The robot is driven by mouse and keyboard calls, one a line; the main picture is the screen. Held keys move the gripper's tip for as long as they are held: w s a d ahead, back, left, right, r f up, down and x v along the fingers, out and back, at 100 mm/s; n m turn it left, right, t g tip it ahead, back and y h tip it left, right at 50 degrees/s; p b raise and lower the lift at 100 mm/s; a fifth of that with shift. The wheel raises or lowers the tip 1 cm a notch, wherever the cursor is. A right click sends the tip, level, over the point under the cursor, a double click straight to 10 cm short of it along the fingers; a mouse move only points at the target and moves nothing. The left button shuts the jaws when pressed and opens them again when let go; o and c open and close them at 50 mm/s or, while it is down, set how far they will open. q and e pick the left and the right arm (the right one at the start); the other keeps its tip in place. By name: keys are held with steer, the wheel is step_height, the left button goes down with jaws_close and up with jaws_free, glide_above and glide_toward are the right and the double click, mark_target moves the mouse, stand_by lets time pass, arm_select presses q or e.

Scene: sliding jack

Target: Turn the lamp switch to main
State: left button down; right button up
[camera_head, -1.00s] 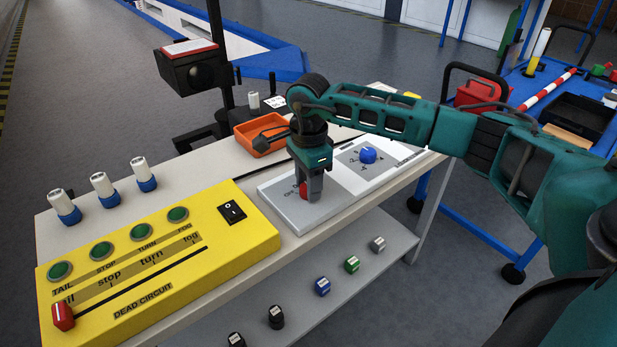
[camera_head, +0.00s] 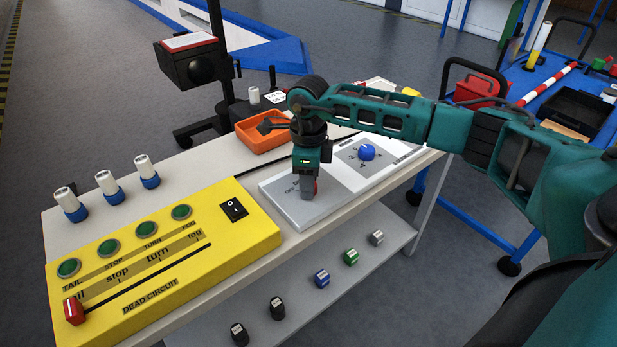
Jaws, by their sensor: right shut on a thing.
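The lamp switch is a red knob (camera_head: 316,187) on a grey panel (camera_head: 283,206) on the bench. My right gripper (camera_head: 308,190) points down over this panel and is shut on the red knob. Its fingers hide most of the knob and part of the printed labels; an "OFF" mark shows to the left, and the other marks are too small or covered to read. My left gripper is not in view.
A white panel with a blue knob (camera_head: 367,152) adjoins the grey panel. A yellow box (camera_head: 150,290) with green buttons and a red slider (camera_head: 74,311) lies to the left. An orange tray (camera_head: 262,134) stands behind my gripper. Several small knobs sit on the lower shelf (camera_head: 330,262).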

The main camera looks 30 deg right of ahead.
stand_by(0.4)
steer(key=o, duration=1.1)
steer(key=shift+c, duration=0.2)
step_height(320, 180, up, 13)
steer(key=p, duration=0.1)
steer(key=shift+p, duration=0.4)
